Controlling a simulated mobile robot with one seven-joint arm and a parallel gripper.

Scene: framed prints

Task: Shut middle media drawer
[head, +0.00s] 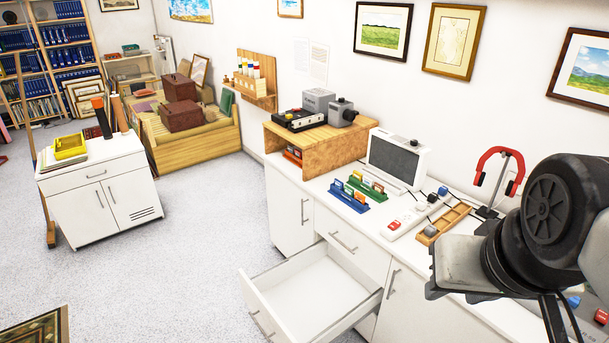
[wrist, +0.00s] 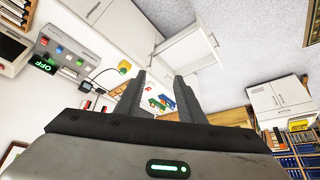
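The open media drawer (head: 318,290) is white and pulled well out from the white cabinet, below a closed drawer (head: 350,243) with a bar handle. Its inside looks empty. Its front panel (head: 258,308) carries a bar handle and faces the lower left. In the wrist view, which is turned round, the same drawer (wrist: 188,50) sticks out at the upper middle. My gripper (wrist: 161,76) is open, with a clear gap between its two fingers and nothing held. In the head view, the hand is over the counter, right of the drawer and apart from it; its fingertips are unclear.
The counter (head: 340,223) bears a monitor (head: 397,160), card racks, a wooden tray (head: 445,224) and a red headphone stand (head: 499,165). A white cabinet (head: 97,190) stands at left. The carpet (head: 200,255) before the drawer is clear.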

